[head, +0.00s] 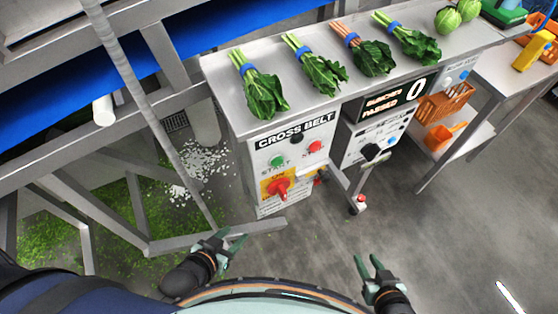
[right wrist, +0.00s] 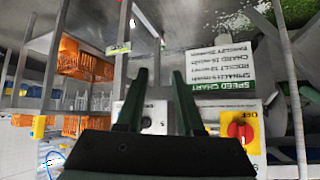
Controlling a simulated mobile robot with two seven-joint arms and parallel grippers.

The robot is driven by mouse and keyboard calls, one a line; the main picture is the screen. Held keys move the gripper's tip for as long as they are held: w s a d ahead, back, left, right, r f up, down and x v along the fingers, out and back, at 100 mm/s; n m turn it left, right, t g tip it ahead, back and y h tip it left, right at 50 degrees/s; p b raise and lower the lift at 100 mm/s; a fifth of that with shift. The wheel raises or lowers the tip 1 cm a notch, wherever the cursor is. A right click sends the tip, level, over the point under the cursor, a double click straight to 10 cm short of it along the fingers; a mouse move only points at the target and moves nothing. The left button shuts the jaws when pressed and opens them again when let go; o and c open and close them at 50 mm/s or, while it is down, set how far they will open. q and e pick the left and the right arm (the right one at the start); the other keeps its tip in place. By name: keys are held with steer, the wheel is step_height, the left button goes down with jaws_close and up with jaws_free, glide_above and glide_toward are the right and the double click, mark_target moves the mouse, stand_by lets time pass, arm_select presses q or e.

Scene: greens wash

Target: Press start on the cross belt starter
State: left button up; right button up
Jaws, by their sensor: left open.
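The cross belt starter (head: 291,165) is a white box under the front edge of the steel bench, labelled CROSS BELT. Its green start button (head: 277,161) is on the left and a red button (head: 315,147) on the right. Below is a red rotary switch (head: 278,187) on a yellow plate; a red knob on yellow (right wrist: 240,130) also shows in the right wrist view. My left gripper (head: 229,243) is open and empty, below and left of the starter. My right gripper (head: 368,263) is open and empty, below and right of it. Neither touches the starter.
Several banded bunches of greens (head: 325,75) lie on the bench (head: 223,75). A blue belt (head: 60,100) runs at the left. A steel frame bar (head: 215,240) is near my left gripper. Orange baskets (right wrist: 85,60) show in the right wrist view.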

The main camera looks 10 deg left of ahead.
jaws_close()
stand_by(1.0)
